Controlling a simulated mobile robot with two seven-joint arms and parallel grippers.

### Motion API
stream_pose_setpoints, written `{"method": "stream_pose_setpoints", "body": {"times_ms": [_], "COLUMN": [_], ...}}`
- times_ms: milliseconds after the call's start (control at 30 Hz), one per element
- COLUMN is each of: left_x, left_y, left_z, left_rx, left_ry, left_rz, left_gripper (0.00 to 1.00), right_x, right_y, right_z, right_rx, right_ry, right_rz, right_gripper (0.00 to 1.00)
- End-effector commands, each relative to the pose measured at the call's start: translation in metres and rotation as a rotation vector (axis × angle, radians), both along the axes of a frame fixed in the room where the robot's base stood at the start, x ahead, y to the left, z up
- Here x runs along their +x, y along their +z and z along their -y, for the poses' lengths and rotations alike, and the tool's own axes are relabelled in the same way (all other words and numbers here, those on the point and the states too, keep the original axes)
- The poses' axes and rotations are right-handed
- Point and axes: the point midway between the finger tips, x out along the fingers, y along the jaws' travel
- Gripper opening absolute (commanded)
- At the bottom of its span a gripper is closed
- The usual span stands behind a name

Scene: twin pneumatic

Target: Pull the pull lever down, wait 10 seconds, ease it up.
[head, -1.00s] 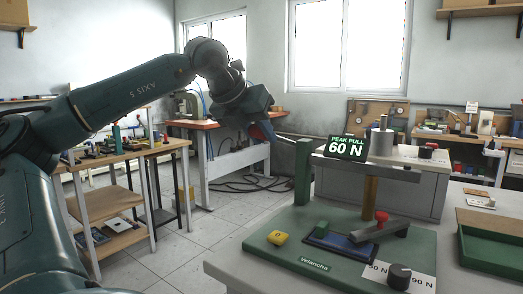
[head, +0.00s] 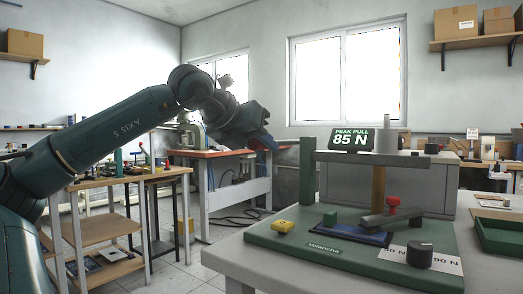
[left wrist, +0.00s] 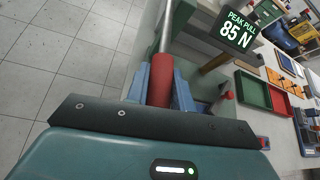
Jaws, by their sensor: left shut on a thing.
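The pull lever has a red grip (left wrist: 162,82) on a grey rod, seen in the left wrist view. The rod runs toward the green post (head: 307,175) of the test stand. My left gripper (head: 263,141) is shut on the red grip, with a blue-grey finger on each side of it in the left wrist view (left wrist: 162,88). In the head view, the gripper mostly hides the grip. The sign on the stand (head: 352,140) reads PEAK PULL 85 N. My right gripper is not in view.
A green tray (head: 497,238) lies at right. Wooden benches stand at left.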

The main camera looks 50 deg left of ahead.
Motion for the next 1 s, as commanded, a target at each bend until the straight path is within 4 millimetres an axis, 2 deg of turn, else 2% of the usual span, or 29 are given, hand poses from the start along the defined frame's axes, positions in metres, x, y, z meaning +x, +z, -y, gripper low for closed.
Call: {"method": "stream_pose_setpoints", "body": {"times_ms": [367, 400, 600, 867, 1000], "left_x": [0.0000, 0.0000, 0.0001, -0.0004, -0.0086], "left_y": [-0.0011, -0.0011, -0.0007, 0.0000, 0.0060], "left_z": [0.0002, 0.0002, 0.0001, 0.0000, 0.0016], "left_rx": [-0.001, -0.001, 0.000, 0.000, 0.001], "left_ry": [0.000, 0.000, 0.000, 0.000, 0.001], "left_rz": [-0.002, -0.002, -0.001, 0.000, 0.003], "left_gripper": [0.00, 0.27, 0.43, 0.45, 0.45], "right_x": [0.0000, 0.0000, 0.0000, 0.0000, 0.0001], "right_y": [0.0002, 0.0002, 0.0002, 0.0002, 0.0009], "right_z": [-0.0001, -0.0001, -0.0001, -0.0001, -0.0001], "right_rx": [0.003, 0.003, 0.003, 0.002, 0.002], "right_ry": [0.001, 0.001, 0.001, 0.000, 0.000], "right_rz": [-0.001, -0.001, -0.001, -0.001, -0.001], "right_gripper": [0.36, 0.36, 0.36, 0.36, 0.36]}}
